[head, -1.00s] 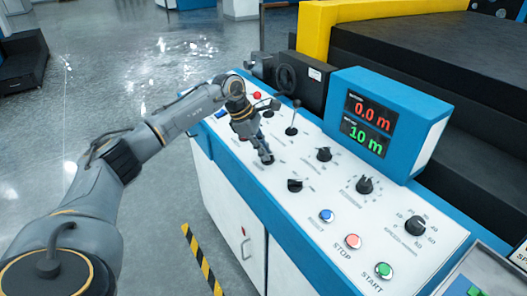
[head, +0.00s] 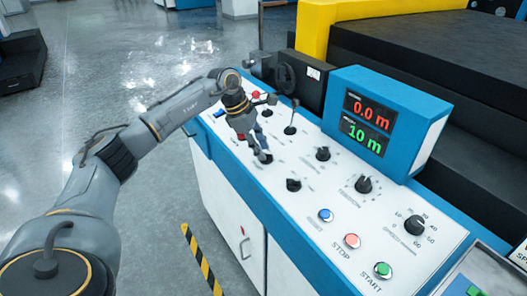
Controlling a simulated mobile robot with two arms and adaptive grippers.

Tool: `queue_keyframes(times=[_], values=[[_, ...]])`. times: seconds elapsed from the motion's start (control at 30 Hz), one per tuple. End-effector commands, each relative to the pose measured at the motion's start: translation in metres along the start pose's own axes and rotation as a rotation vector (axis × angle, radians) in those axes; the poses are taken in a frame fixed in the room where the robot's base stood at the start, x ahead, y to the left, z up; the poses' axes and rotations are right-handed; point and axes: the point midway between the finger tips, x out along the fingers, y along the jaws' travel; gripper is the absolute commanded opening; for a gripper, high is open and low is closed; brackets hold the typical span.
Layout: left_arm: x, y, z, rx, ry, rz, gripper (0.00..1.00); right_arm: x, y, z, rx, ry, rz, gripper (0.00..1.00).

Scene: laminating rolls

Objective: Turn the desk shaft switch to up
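The control desk (head: 300,215) has a white sloped panel with several black rotary switches, a lever switch (head: 291,128) with a tall stick and coloured buttons. The labels near my gripper are too small to read, so I cannot tell which switch is the desk shaft switch. My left gripper (head: 263,156) points down at the left part of the panel, its fingertips at or just above the surface. It hides what lies under it, and I cannot tell whether it holds a knob. A black switch (head: 294,185) sits just below and right of it. My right gripper is out of view.
Other black knobs (head: 323,154) and (head: 364,185) lie to the right, with a speed dial (head: 415,225) beyond. A blue display box (head: 385,120) reads 0.0 m and 10 m. A black handwheel (head: 286,78) stands behind the gripper. Open floor lies left.

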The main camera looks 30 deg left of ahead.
Motion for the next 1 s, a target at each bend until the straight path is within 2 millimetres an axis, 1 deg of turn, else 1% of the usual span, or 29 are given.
queue_keyframes(times=[0.03, 0.2, 0.3, 0.4, 0.5, 0.6, 1.0], values=[[-0.012, 0.001, 0.001, 0.001, -0.002, 0.005, 0.33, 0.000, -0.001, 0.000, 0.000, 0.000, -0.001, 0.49], [-0.050, 0.001, 0.001, 0.001, -0.002, 0.005, 0.33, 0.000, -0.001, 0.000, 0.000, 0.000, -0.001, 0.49], [-0.070, 0.001, 0.001, 0.001, -0.003, 0.004, 0.33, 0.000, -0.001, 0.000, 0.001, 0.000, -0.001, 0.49], [-0.085, 0.001, 0.001, 0.001, -0.003, 0.003, 0.33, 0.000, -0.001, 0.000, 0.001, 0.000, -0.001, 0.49], [-0.094, 0.000, 0.001, 0.002, -0.002, 0.001, 0.33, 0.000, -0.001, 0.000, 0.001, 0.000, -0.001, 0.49], [-0.098, 0.000, 0.001, 0.002, -0.002, 0.001, 0.33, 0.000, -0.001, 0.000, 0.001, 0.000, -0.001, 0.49], [-0.099, 0.000, 0.001, 0.002, -0.002, 0.001, 0.33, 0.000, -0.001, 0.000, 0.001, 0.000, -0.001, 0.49]])
